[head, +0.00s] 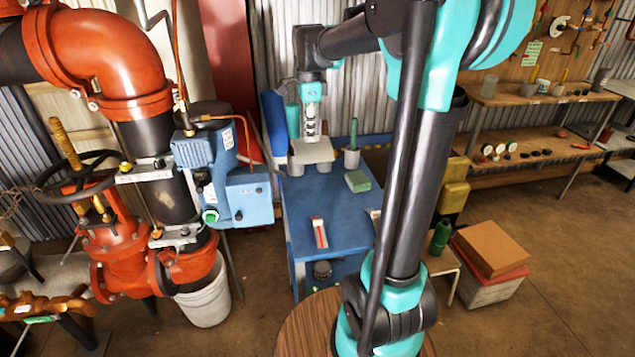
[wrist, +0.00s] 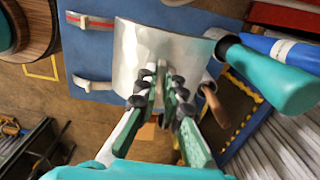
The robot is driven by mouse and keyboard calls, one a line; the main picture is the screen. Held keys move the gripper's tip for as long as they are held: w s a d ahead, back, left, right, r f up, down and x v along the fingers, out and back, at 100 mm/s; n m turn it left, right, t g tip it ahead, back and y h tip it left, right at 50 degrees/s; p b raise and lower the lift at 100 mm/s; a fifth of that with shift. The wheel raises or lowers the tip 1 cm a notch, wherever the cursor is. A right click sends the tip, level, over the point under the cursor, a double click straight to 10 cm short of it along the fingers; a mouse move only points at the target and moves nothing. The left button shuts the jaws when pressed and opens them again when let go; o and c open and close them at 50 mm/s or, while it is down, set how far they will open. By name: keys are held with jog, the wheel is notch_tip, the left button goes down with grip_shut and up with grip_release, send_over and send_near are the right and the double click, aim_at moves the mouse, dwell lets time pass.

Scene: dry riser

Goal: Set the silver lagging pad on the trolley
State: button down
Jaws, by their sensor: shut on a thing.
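My gripper (head: 310,137) is shut on the silver lagging pad (head: 314,152), a pale, slightly curved sheet, over the back part of the blue trolley (head: 335,208). In the wrist view, the fingers (wrist: 165,92) pinch the near edge of the pad (wrist: 140,48), which spreads out beyond them. The blue trolley top (wrist: 80,50) shows beneath and beside the pad. I cannot tell whether the pad touches the trolley top.
A green block (head: 357,181) and a pale cup (head: 351,160) stand right of the pad. A red-and-white item (head: 319,232) lies nearer the trolley's front. Red pipework (head: 120,60) and a blue box unit (head: 240,197) stand left. The trolley's middle is clear.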

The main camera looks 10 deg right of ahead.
aim_at(312, 144)
notch_tip(312, 144, down, 16)
jog(key=shift+s+r, duration=0.1)
jog(key=shift+r, duration=0.15)
jog(key=c, duration=1.6)
grip_release()
jog(key=shift+c, duration=0.2)
notch_tip(312, 144, up, 12)
